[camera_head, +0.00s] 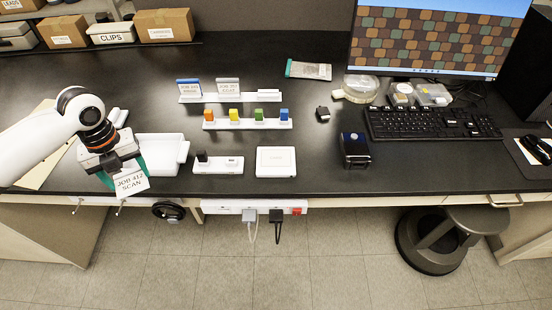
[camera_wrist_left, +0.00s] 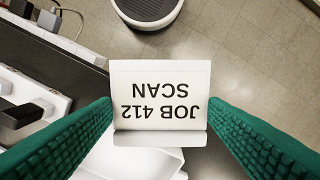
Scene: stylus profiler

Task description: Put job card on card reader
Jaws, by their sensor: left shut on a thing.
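The job card (camera_head: 131,184), white and printed JOB 412 SCAN, is held by my left gripper (camera_head: 124,172) above the front left edge of the bench. In the left wrist view the card (camera_wrist_left: 160,92) appears upside down between the green ribbed fingers of the gripper (camera_wrist_left: 160,120). A flat white square box (camera_head: 276,162), which may be the card reader, lies on the bench to the right of the gripper. Its label is too small to read. The card is well apart from it. My right gripper is out of view.
A white tray (camera_head: 178,142) stands beside the gripper. A white holder (camera_head: 231,165) with a black piece lies between tray and box. Behind are a rack of coloured blocks (camera_head: 220,125) and a card rack (camera_head: 195,99). A dark blue device (camera_head: 355,149) stands right; bench between is clear.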

